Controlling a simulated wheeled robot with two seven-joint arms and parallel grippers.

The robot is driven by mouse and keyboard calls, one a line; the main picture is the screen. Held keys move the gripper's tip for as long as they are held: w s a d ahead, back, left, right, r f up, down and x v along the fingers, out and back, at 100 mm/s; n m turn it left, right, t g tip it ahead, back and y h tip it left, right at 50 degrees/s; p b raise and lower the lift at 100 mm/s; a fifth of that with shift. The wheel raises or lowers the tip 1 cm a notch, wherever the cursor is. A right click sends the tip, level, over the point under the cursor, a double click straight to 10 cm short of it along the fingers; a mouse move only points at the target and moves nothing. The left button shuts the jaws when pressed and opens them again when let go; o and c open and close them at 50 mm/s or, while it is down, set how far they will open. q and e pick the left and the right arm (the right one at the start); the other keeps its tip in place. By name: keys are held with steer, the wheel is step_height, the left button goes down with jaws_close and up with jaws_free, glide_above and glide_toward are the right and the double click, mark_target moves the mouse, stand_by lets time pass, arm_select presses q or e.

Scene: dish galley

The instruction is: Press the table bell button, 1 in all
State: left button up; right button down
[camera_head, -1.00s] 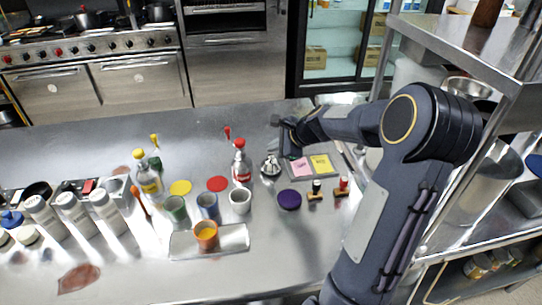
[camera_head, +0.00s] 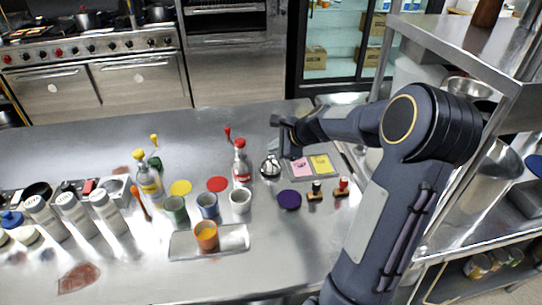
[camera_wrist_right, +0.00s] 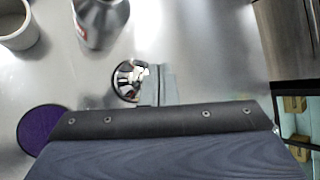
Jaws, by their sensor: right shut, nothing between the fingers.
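The table bell (camera_head: 270,167) is a small shiny silver dome with a dark base on the steel counter, right of the red-capped bottle. In the right wrist view the bell (camera_wrist_right: 128,80) shows just left of my right gripper's fingers (camera_wrist_right: 160,84), which partly cover its right side. My right gripper (camera_head: 279,143) is shut and empty, close above and beside the bell in the head view. Whether it touches the bell cannot be told. My left gripper is not in view.
A red-capped bottle (camera_head: 241,164) and a white cup (camera_head: 240,201) stand left of the bell. A purple disc (camera_head: 289,200), two stamps and a tray with pink and yellow notes (camera_head: 320,163) lie to its right and front.

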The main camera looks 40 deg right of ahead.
stand_by(0.4)
steer(key=shift+f+b, duration=0.4)
steer(key=shift+f, duration=0.05)
steer(key=shift+f+b, duration=0.45)
steer(key=shift+f, duration=0.1)
stand_by(0.5)
steer(key=shift+r, duration=0.15)
steer(key=shift+r+p, duration=0.85)
steer(key=shift+p, duration=0.05)
step_height(320, 180, up, 5)
steer(key=p, duration=0.4)
steer(key=shift+p, duration=0.3)
